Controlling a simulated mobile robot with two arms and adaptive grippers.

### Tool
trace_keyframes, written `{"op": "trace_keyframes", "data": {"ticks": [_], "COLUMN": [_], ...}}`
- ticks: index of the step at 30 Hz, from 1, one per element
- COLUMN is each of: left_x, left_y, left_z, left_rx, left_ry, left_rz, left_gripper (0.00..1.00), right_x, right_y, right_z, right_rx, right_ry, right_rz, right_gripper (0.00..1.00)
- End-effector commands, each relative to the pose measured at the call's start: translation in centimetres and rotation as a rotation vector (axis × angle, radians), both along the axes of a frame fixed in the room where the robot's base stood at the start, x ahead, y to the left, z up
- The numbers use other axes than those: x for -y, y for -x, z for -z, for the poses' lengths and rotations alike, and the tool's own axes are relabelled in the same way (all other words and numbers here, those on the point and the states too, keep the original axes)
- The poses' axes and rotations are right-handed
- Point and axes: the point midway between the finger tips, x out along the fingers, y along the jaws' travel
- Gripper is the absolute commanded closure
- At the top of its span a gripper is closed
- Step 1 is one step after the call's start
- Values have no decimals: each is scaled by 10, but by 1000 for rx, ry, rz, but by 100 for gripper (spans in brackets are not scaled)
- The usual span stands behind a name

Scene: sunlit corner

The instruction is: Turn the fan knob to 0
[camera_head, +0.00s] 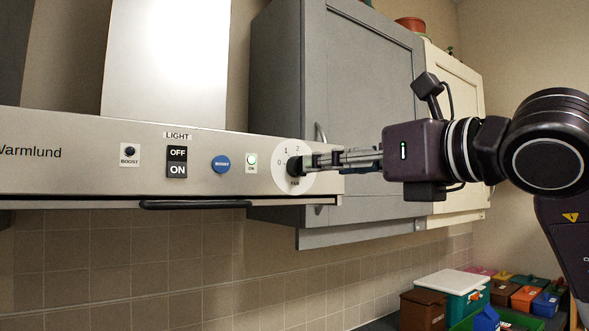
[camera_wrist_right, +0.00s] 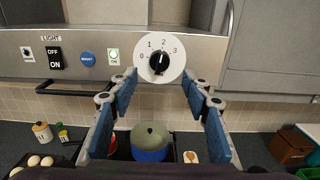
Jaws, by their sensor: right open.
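The fan knob (camera_head: 294,164) is a black knob on a round white dial (camera_head: 293,180) at the right end of the range hood's front. In the right wrist view the knob (camera_wrist_right: 159,62) sits below the numbers 1 and 2, with 0 at left and 3 at right. Contact cannot be told. My left gripper is not in view.
A grey cabinet (camera_head: 365,90) stands right behind. A blue pot (camera_wrist_right: 150,145) is below.

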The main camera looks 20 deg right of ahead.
Motion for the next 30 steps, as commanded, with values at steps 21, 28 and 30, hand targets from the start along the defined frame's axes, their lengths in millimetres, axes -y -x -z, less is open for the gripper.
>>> {"op": "trace_keyframes", "data": {"ticks": [21,28,30], "left_x": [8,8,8], "left_y": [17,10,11], "left_z": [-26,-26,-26], "left_rx": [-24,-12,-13], "left_ry": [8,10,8], "left_rz": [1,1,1], "left_gripper": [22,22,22], "right_x": [-26,-26,-26], "right_y": [-70,-70,-70], "right_z": [1,1,1], "right_rx": [-1,-1,-1], "right_ry": [1,1,1], "right_rz": [-1,-1,-1], "right_gripper": [56,67,75]}}
